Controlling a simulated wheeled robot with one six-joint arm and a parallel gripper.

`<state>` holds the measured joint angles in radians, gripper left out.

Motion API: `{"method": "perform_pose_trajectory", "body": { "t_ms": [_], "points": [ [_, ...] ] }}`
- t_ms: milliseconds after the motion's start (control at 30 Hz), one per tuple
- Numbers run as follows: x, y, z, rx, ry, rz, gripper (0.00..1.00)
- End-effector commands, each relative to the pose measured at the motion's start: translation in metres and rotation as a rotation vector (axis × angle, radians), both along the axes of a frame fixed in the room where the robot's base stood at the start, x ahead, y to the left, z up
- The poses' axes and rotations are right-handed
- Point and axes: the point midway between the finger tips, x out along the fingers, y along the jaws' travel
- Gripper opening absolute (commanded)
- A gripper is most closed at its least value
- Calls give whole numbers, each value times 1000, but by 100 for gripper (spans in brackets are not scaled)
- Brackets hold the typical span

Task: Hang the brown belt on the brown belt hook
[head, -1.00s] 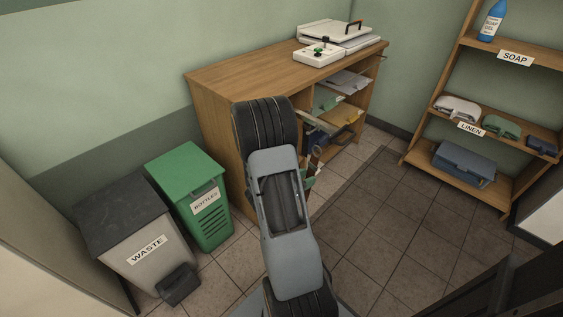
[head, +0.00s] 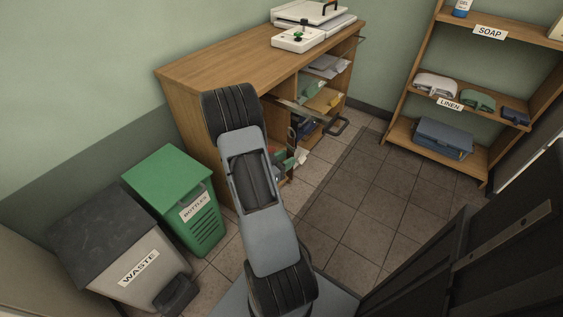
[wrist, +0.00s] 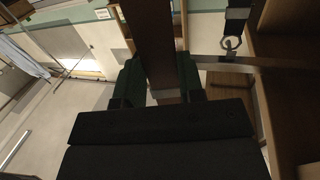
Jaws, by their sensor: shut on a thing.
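My gripper (wrist: 159,75) shows in the wrist view with its two dark green fingers shut on a flat brown strap, which looks like the brown belt (wrist: 153,38). The belt runs from between the fingers to the top edge of the picture. To the right of it, apart from the fingers, a dark strap with a metal ring (wrist: 231,43) meets a thin horizontal bar (wrist: 235,63). I cannot tell whether this is a hook. In the head view my arm hides most of the gripper and belt. I cannot make out a brown belt hook for certain.
A wooden desk (head: 215,70) with filled cubbies stands before my arm. Green (head: 170,180) and grey (head: 115,240) bins stand left. A wooden shelf (head: 403,130) stands right. Floor between desk and shelf is clear.

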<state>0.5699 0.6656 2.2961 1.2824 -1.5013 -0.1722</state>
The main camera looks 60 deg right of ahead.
Motion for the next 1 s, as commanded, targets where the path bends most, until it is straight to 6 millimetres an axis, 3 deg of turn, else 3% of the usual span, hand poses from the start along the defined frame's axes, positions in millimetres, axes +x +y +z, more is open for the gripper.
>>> {"method": "perform_pose_trajectory", "body": {
  "t_ms": [1000],
  "points": [
    [1, -62, -6, 0, -1, 4, 11]
  ]
}}
